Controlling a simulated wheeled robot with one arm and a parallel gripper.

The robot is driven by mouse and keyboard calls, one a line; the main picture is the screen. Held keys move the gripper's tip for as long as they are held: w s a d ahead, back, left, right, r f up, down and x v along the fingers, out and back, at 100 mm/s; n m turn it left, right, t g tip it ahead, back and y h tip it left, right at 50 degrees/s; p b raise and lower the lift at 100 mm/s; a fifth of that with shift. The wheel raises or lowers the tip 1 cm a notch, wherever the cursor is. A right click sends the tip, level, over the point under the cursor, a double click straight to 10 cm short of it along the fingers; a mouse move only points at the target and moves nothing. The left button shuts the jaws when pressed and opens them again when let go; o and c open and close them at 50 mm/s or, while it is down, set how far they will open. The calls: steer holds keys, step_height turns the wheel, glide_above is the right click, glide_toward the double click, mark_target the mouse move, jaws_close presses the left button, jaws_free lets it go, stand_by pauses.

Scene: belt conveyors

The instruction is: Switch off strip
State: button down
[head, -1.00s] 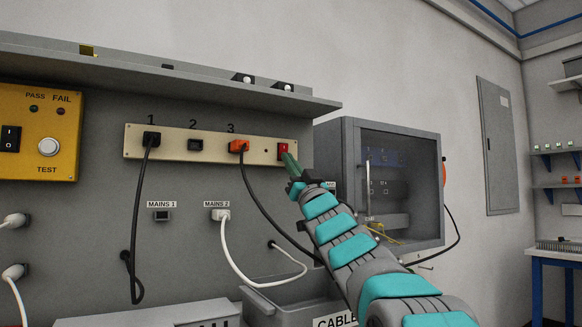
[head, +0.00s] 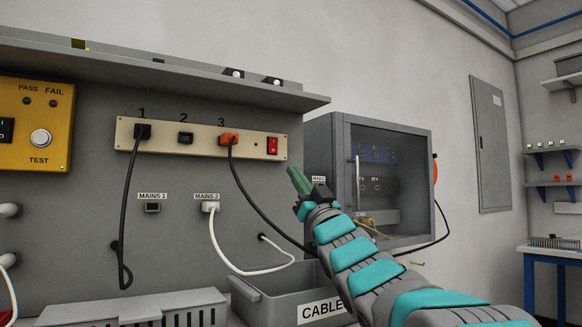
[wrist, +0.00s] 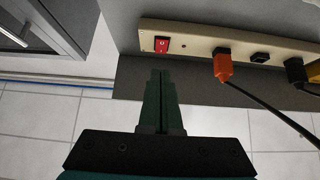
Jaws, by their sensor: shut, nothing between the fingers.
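The beige power strip (head: 203,149) is fixed on the grey back panel, with sockets marked 1, 2 and 3. Its red rocker switch (head: 272,145) is at the right end and also shows in the wrist view (wrist: 162,45). A black plug (head: 142,131) sits in socket 1 and an orange plug (head: 229,139) in socket 3. Socket 2 (head: 185,138) has no cable. My gripper (head: 294,176) is shut and empty, right of and below the switch, apart from it. In the wrist view its green fingertips (wrist: 161,76) point toward the switch with a gap between.
A shelf (head: 200,78) juts out above the strip. A grey cabinet with a glass door (head: 385,175) stands to the right. A yellow test box (head: 35,120) is at left. A grey cable bin (head: 270,300) is below. Cables hang from the strip and MAINS 2 (head: 210,206).

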steer(key=shift+f+v, duration=0.2)
steer(key=shift+v, duration=1.6)
steer(key=shift+w+a, duration=0.15)
